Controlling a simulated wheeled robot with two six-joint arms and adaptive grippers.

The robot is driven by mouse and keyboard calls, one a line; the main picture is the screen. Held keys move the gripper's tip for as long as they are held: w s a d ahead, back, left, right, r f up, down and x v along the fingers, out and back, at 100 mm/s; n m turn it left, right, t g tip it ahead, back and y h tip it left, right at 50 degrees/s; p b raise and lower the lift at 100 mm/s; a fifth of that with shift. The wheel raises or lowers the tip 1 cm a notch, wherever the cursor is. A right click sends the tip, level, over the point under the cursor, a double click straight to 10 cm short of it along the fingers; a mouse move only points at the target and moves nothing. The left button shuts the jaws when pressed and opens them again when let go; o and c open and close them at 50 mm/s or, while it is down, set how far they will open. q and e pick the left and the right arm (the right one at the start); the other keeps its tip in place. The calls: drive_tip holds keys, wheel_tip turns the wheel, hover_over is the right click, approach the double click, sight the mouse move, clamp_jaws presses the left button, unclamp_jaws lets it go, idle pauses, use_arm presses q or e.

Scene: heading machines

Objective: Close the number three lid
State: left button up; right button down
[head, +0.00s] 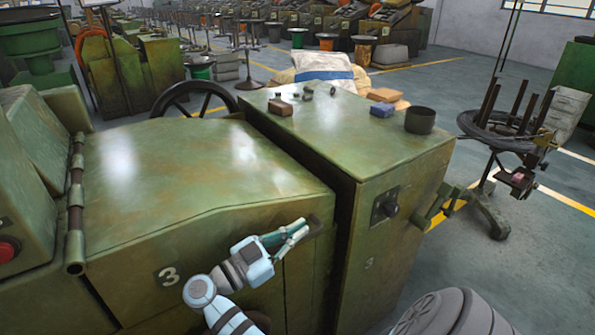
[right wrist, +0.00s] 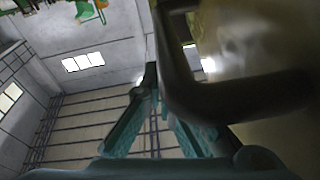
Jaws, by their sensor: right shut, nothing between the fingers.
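The number three lid (head: 190,175) is a worn green metal cover, hinged along its left side. It lies down over the machine body, with no clear gap along its front edge. My right gripper (head: 303,228) is at the lid's front right corner, beside the dark handle (head: 316,224). In the right wrist view its fingers (right wrist: 150,75) meet with nothing between them, and the handle (right wrist: 245,98) passes close beside them. I cannot tell whether they touch. My left gripper is out of view.
A green cabinet (head: 350,150) with a dark knob stands to the right, with small blocks and a dark cup (head: 420,120) on top. A black handwheel (head: 190,98) is behind the lid. A wire stand (head: 500,130) is at right.

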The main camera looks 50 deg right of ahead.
drive_tip(key=shift+s+a+f, duration=0.15)
drive_tip(key=shift+f, duration=0.35)
wheel_tip(320, 180, up, 11)
idle(0.3)
drive_tip(key=shift+f, duration=0.1)
